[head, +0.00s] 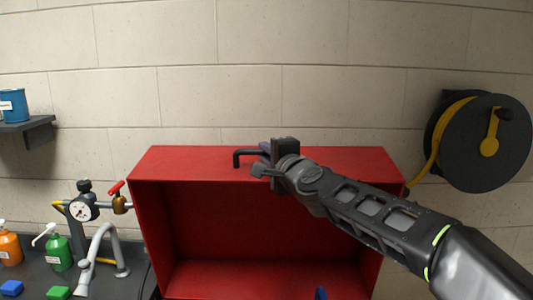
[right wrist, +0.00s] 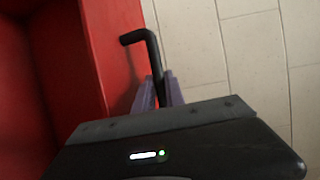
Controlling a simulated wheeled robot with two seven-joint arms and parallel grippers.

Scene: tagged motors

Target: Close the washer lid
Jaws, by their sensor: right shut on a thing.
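The red washer lid (head: 278,163) stands raised in the middle of the head view, its dark red hollow inside facing me. It also fills the left of the right wrist view (right wrist: 112,35). A black bent handle (head: 243,154) sticks out at the lid's upper face. My right gripper (head: 265,149) is at this handle. In the right wrist view, its purple fingers (right wrist: 163,90) are shut on the handle (right wrist: 140,38), with the bent end showing beyond them. The washer below the lid is mostly out of view. My left gripper is not in view.
A hose reel (head: 480,140) hangs on the block wall at right. At left, a gauge (head: 84,207), a green bottle (head: 58,252) and an orange bottle (head: 9,247) stand on a dark bench. A shelf (head: 28,130) holds a blue can (head: 12,105).

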